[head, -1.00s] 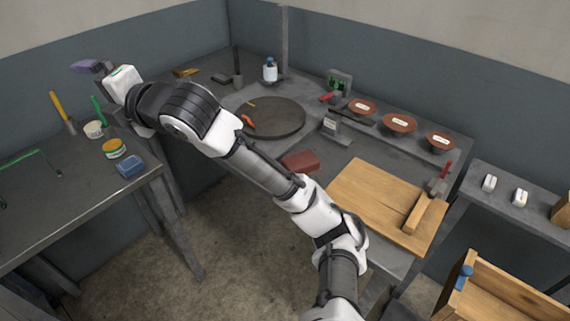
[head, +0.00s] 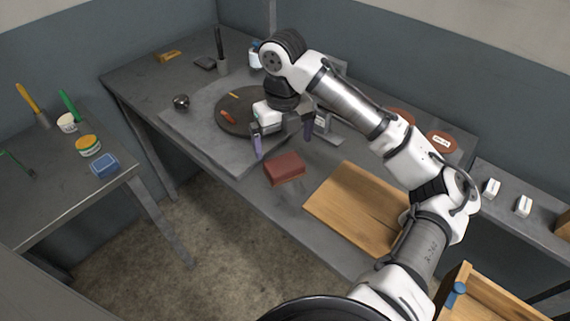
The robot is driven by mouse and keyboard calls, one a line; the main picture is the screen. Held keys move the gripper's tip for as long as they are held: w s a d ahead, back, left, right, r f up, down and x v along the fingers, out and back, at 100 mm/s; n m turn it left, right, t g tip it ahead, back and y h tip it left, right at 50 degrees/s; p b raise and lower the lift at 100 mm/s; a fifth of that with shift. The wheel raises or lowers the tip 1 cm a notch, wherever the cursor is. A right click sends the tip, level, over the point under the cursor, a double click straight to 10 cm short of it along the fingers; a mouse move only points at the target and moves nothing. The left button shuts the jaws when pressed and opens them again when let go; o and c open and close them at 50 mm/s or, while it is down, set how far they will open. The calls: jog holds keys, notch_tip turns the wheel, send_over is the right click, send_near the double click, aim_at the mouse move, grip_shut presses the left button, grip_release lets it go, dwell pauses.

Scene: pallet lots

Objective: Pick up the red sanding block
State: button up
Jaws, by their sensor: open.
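The red sanding block (head: 284,168) lies flat on the grey bench, between the grey slab with the dark disc and the wooden board. My gripper (head: 283,146) points down above and just behind the block, with its purple fingers spread apart. One finger is at the block's upper left and the other at its upper right. Nothing is between the fingers. I cannot tell exactly how high the fingertips are over the bench.
The dark round disc (head: 228,117) on a grey slab (head: 187,122) is behind the gripper. The wooden board (head: 345,218) lies right of the block. A blue block (head: 105,166) and tubs stand on the left bench. Brown dishes (head: 440,141) stand at the right, partly hidden by my arm.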

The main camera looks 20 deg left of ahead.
aim_at(284, 163)
notch_tip(284, 163, down, 8)
jog(key=shift+w+f+p, duration=0.15)
jog(key=shift+f+p, duration=0.05)
jog(key=shift+p, duration=0.9)
jog(key=c, duration=0.9)
jog(key=shift+c, duration=0.2)
jog(key=shift+r, duration=0.1)
notch_tip(284, 163, up, 20)
jog(key=b, duration=0.2)
